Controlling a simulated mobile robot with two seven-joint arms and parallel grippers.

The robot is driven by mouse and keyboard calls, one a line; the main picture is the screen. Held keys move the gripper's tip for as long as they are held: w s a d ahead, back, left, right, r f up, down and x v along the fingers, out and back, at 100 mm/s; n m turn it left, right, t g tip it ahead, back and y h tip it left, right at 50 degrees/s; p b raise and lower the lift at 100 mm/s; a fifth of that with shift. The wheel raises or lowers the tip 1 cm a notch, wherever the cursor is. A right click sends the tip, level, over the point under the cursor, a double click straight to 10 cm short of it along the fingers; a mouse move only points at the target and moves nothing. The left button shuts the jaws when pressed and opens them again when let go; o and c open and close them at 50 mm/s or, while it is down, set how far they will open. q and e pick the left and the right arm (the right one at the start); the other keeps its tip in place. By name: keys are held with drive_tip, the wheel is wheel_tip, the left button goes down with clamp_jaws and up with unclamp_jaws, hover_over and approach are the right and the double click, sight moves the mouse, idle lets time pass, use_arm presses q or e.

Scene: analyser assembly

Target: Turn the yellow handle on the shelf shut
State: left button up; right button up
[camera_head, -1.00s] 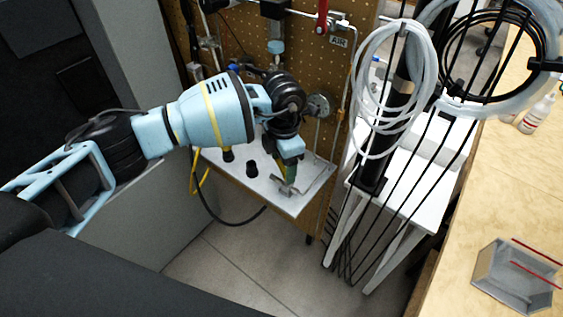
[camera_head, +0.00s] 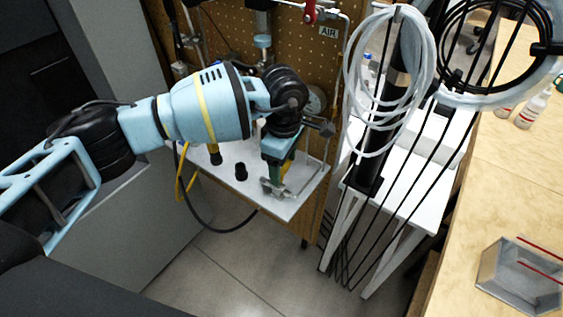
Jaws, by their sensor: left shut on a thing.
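My left gripper (camera_head: 274,183) reaches down from the left over the front right part of the white shelf (camera_head: 233,187). It is shut on a small part there. The jaws and wrist hide most of that part, and I cannot tell its colour. A green piece (camera_head: 288,168) and bare metal show right at the jaws. No yellow handle shows clearly; it may be the part hidden in the jaws. My right gripper is not in view.
A pegboard (camera_head: 222,45) with pipes stands behind the shelf. Hose coils (camera_head: 389,80) and black rods are close on the right. A wooden bench (camera_head: 515,175) with a grey tray (camera_head: 518,275) is far right.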

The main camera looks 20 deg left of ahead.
sight(285, 170)
use_arm(q)
drive_tip(key=shift+d+m, duration=0.25)
drive_tip(key=shift+m, duration=0.75)
drive_tip(key=shift+r, duration=0.1)
drive_tip(key=o, duration=1)
wheel_tip(285, 170, up, 8)
drive_tip(key=shift+b, duration=0.4)
